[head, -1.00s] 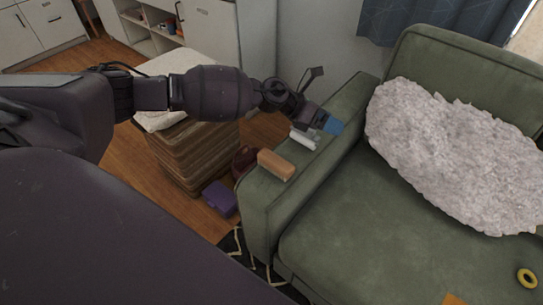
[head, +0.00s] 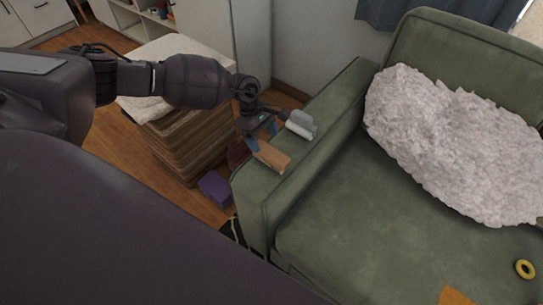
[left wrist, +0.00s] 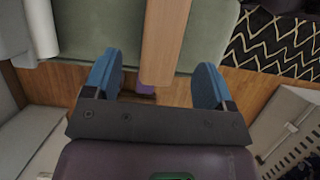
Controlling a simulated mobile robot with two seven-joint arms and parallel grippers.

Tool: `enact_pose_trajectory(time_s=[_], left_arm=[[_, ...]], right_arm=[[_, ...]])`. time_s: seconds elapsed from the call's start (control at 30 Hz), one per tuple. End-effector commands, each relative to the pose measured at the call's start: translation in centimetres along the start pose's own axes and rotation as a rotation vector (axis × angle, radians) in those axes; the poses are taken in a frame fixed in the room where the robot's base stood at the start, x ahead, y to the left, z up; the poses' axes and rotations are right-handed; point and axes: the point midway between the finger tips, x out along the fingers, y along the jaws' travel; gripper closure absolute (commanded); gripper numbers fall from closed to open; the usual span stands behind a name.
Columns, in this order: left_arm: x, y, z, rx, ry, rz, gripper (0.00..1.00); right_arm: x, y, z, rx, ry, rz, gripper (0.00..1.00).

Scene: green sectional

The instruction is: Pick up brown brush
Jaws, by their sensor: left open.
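The brown brush (head: 274,159) is a tan block lying on the left armrest of the green sofa. In the left wrist view the brush (left wrist: 165,40) runs down the picture, its lower end coming between the two blue fingertips. In the left wrist view the gripper (left wrist: 160,82) is open, with a gap between each finger and the brush. Whether the fingers are level with the brush or above it is hard to tell. My right gripper does not show.
A white-grey object (head: 301,125) lies on the armrest (head: 318,112) just beyond the brush. A purple box (head: 215,188) is on the floor beside the sofa. A brown woven hamper (head: 190,150) stands to the left. A fluffy white pillow (head: 450,145) and a yellow ring (head: 525,269) lie on the sofa.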

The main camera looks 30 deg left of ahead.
Motion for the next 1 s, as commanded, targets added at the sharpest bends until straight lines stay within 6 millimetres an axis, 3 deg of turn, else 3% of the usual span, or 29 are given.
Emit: enact_pose_trajectory(time_s=[0.1, 0.37, 0.63, 0.9, 1.0], left_arm=[[1.7, 0.0, 0.0, -0.002, -0.002, -0.001, 0.22], [3.3, -0.1, 0.2, -0.002, -0.002, 0.0, 0.22], [6.9, -0.3, 0.5, -0.004, -0.003, -0.001, 0.22], [7.2, -0.2, 0.6, -0.002, -0.001, 0.002, 0.22], [7.2, -0.2, 0.6, -0.002, -0.002, 0.002, 0.36]], right_arm=[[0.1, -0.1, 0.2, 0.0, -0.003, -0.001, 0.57], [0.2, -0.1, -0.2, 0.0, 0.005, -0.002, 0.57], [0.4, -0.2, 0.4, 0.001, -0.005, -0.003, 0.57], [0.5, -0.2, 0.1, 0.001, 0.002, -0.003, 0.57], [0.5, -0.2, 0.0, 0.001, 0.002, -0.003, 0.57]])
